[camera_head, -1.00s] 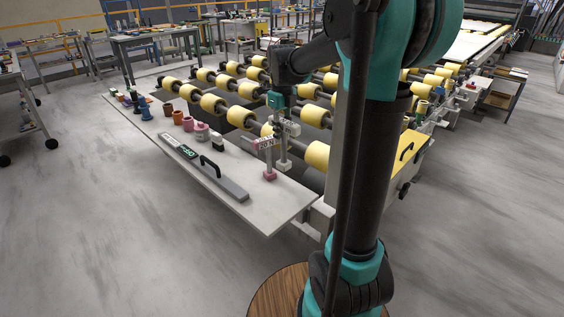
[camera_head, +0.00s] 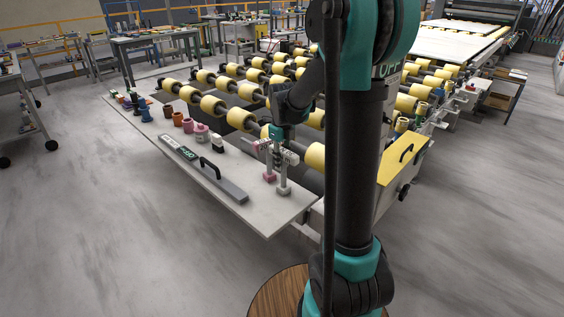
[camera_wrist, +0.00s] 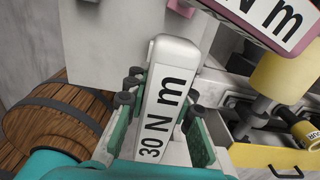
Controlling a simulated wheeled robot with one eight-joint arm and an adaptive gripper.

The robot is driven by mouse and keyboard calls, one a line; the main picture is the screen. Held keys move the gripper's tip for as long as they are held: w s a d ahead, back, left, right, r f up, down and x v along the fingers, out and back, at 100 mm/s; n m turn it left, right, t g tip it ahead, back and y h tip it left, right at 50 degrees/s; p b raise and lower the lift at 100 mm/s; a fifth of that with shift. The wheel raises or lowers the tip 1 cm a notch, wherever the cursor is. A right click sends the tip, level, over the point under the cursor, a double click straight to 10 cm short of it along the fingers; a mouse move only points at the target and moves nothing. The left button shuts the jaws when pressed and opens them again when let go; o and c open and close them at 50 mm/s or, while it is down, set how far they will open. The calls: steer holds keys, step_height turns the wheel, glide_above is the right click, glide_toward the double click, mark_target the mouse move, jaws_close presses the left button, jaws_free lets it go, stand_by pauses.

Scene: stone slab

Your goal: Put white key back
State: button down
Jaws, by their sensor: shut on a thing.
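The white key has a white head marked "30 N m" (camera_wrist: 172,88) in the wrist view. In the head view it stands upright, its white foot (camera_head: 283,189) low over or on the slab's right part; I cannot tell whether it touches. My gripper (camera_wrist: 160,102) is shut on the head, with teal fingers on both sides; it also shows in the head view (camera_head: 278,148). A pink key (camera_head: 269,177) stands upright just left of the white one. Its pink-edged label plate (camera_wrist: 278,20) fills the wrist view's upper right.
The pale slab (camera_head: 255,222) also bears a grey bar with a black handle (camera_head: 222,184), a green-and-white label strip (camera_head: 180,148) and several coloured pots (camera_head: 188,125). Yellow rollers (camera_head: 315,155) lie behind. A yellow cover (camera_head: 403,150) is at the right.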

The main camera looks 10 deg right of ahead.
steer(key=c, duration=1.3)
jaws_free()
steer(key=shift+f, duration=0.1)
step_height(320, 180, up, 12)
steer(key=shift+r, duration=0.15)
steer(key=shift+s, duration=0.1)
